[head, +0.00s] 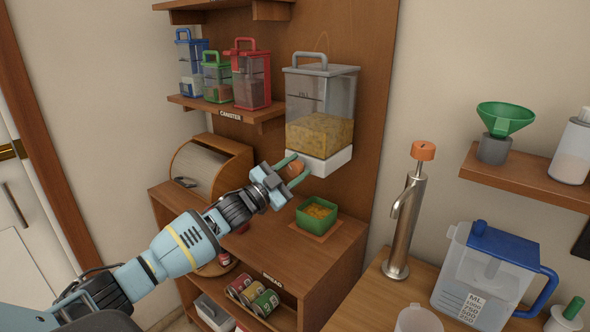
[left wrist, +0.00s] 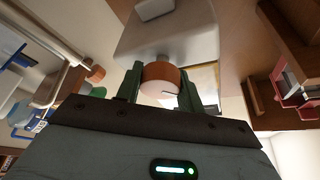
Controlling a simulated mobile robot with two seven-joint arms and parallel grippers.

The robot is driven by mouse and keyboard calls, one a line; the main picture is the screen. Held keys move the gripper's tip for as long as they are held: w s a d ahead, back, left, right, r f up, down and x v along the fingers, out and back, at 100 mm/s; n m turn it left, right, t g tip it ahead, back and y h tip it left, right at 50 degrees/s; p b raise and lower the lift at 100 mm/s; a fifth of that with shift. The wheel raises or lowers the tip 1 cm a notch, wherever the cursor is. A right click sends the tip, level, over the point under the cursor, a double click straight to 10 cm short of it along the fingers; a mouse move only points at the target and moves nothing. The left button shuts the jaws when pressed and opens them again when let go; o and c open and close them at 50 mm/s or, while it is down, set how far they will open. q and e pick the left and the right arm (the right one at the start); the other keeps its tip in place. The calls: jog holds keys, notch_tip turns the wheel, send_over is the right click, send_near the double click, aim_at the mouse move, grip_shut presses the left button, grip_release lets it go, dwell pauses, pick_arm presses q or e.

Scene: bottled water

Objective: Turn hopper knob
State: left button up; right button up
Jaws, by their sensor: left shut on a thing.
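The hopper (head: 322,103) is a clear bin with a grey lid and handle, holding yellow grains above a white base, fixed to the wooden back panel. Its orange-brown knob (head: 296,170) sits low on the front of the base. My left gripper (head: 292,167) is shut on the knob, one green finger on either side. In the left wrist view the knob (left wrist: 161,82) sits between the two fingers, below the pale hopper base (left wrist: 170,35). My right gripper is not in view.
Red, green and blue canisters (head: 250,79) stand on a shelf left of the hopper. A wooden bread box (head: 207,163) is on the counter. A metal tap (head: 405,215) and blue-lidded pitcher (head: 486,265) stand at the right. Cans (head: 252,294) lie below the counter.

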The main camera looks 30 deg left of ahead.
aim_at(292, 172)
pick_arm(q)
jog(key=o, duration=1)
jog(key=shift+s, duration=0.1)
jog(key=v, duration=0.6)
jog(key=shift+s+a+f, duration=0.1)
jog(key=shift+a+f, duration=0.05)
jog(key=shift+s+a+f+b, duration=0.1)
jog(key=shift+s+a+b, duration=0.15)
jog(key=shift+s, duration=0.4)
